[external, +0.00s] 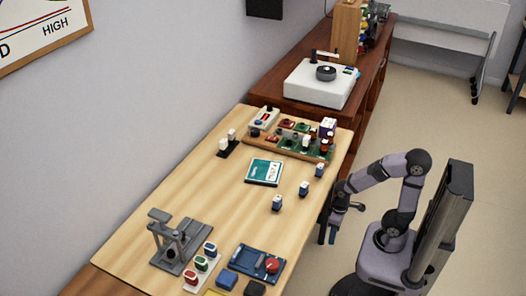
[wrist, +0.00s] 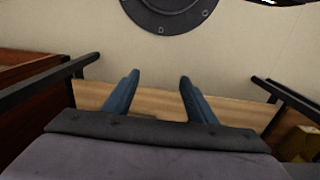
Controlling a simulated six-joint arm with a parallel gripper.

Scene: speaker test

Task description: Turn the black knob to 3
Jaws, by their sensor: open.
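A white box (external: 320,84) with a round black part (external: 326,73) on top stands on the dark wooden cabinet at the back. A smaller white unit (external: 262,118) with dark knob-like parts (external: 269,108) sits at the table's far end. I cannot tell which of these is the black knob, and no numbers are readable. My gripper (external: 328,237) hangs beside the table's right edge, well away from both. In the wrist view my gripper (wrist: 158,82) is open, with two blue fingers apart and nothing between them. No knob shows in the wrist view.
The wooden table (external: 215,185) holds a board of electronic parts (external: 290,140), a teal book (external: 264,172), several small blocks, a grey stand (external: 178,245) and a blue tray (external: 256,263). The table's middle left is clear. The dark cabinet (external: 376,62) adjoins its far end.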

